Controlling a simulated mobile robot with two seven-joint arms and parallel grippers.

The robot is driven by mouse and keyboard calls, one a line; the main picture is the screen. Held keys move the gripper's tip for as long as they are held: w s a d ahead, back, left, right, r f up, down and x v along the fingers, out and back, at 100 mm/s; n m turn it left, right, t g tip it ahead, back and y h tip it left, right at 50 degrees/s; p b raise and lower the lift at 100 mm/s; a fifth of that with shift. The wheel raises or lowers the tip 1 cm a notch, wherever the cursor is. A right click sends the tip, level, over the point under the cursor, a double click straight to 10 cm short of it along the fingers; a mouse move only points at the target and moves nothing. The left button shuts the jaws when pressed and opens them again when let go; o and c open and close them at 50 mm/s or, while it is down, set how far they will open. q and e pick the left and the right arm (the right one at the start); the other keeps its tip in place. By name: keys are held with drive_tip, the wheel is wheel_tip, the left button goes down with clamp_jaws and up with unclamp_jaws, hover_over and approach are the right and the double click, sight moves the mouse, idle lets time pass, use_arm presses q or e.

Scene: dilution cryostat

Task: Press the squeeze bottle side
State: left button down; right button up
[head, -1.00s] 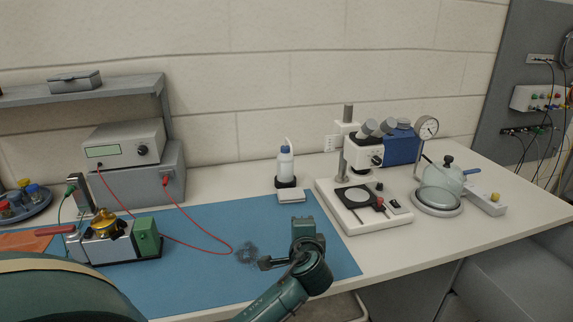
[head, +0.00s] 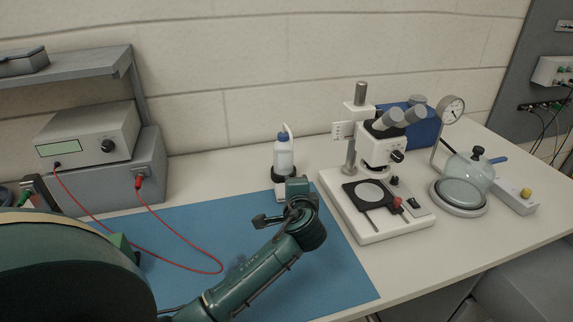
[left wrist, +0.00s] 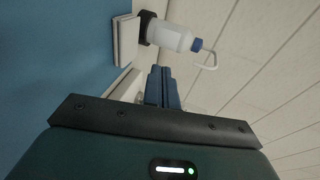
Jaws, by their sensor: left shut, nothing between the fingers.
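The squeeze bottle (head: 284,158) is white with a blue cap and a bent white spout. It stands upright in a dark holder at the back of the bench. In the left wrist view the bottle (left wrist: 169,37) lies sideways across the picture, ahead of my fingers. My left gripper (left wrist: 162,72) is shut and empty, its blue-grey fingertips pointing at the bottle with a small gap in the picture. In the head view my left gripper (head: 297,187) is just in front of the bottle's base; its fingers are hard to make out. My right gripper is not in view.
A microscope (head: 381,150) on a white base (head: 385,224) stands right of the bottle, with a glass bell jar (head: 466,178) and gauge beyond. A grey instrument (head: 85,135) with red leads is at left. The blue mat (head: 185,240) is mostly clear.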

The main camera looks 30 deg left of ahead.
sight(286, 163)
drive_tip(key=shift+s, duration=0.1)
